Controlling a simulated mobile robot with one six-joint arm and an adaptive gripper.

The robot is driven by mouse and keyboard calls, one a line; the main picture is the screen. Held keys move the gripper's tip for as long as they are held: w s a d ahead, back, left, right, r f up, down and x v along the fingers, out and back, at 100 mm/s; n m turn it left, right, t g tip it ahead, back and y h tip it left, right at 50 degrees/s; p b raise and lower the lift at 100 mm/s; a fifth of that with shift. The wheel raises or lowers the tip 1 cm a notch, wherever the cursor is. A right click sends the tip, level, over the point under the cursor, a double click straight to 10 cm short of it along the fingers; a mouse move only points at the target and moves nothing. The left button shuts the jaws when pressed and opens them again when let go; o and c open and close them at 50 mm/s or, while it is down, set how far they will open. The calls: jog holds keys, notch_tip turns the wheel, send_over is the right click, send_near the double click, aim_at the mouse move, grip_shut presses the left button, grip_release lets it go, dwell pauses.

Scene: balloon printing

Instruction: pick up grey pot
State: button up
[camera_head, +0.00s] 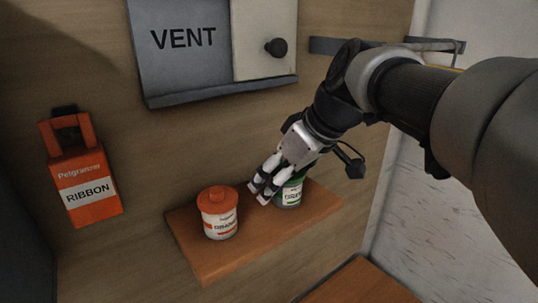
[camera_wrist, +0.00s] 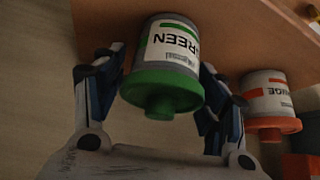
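No pot labelled grey shows. A pot with a grey body, green lid and "GREEN" label (camera_head: 291,192) stands on the wooden shelf (camera_head: 270,232), partly hidden by my gripper (camera_head: 262,190). In the wrist view the green-lidded pot (camera_wrist: 165,72) lies between the two spread fingers of my gripper (camera_wrist: 163,68). The fingers are open on either side of it; I cannot tell whether they touch it. A second pot with an orange lid and orange label (camera_head: 218,213) stands on the shelf to the left; it also shows in the wrist view (camera_wrist: 268,98), outside the right finger.
An orange "RIBBON" box (camera_head: 86,188) is on the wall at left. A grey "VENT" panel (camera_head: 190,50) with a black knob (camera_head: 276,47) is above the shelf. Another wooden surface (camera_head: 362,285) is at the lower right. The shelf's front part is clear.

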jog(key=c, duration=1)
jog(key=shift+o, duration=0.2)
